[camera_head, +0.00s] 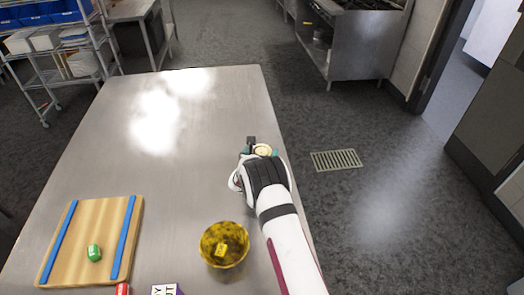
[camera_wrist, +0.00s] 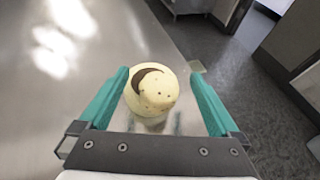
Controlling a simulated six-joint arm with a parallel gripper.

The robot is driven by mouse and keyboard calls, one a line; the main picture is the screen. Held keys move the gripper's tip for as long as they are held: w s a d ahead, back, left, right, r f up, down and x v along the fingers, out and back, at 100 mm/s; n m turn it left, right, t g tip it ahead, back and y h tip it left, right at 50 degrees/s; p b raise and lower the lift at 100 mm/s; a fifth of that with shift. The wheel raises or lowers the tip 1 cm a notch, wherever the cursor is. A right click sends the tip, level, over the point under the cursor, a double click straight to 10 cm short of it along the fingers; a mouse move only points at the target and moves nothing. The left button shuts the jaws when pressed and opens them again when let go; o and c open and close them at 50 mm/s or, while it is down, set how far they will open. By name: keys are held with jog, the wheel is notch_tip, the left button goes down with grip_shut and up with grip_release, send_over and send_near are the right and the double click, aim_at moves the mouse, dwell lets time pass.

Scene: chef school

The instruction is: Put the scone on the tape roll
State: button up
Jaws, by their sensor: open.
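My gripper (camera_head: 257,145) is over the right edge of the metal table, with its two green fingers apart. In the wrist view, a round cream-yellow thing with small dark specks and a dark crescent mark (camera_wrist: 153,92) lies between the open fingers (camera_wrist: 160,92). It looks like the scone, though I cannot be sure. Whether either finger touches it is unclear. It also shows as a small pale round at my gripper in the head view (camera_head: 264,150).
On the metal table (camera_head: 180,180) stand a wooden board with blue strips (camera_head: 75,250) bearing a green item (camera_head: 94,253), and a mottled yellow bowl (camera_head: 238,233) holding a small yellow item (camera_head: 221,250). A red item (camera_head: 123,289) and purple-white block (camera_head: 166,290) lie at the front. The table's far half is clear.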

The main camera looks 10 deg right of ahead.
jog(key=shift+r, duration=0.15)
jog(key=v, duration=1.2)
jog(key=s+d+r+m+g+h, duration=0.3)
jog(key=s+d+r+m+h, duration=0.15)
jog(key=d+r+m, duration=0.4)
jog(key=s+d+r+m+g, duration=0.3)
jog(key=s+d+m+g, duration=0.1)
jog(key=s+m, duration=0.5)
jog(key=s+d+r+m+g, duration=0.2)
jog(key=s+d+m+g, duration=0.3)
jog(key=s, duration=0.7)
jog(key=s+a+m+y, duration=1.1)
jog(key=s+a+m, duration=0.3)
jog(key=s+a, duration=0.3)
jog(key=shift+s+f+m+g, duration=0.15)
jog(key=shift+s+m+g, duration=0.1)
jog(key=shift+m+g, duration=0.1)
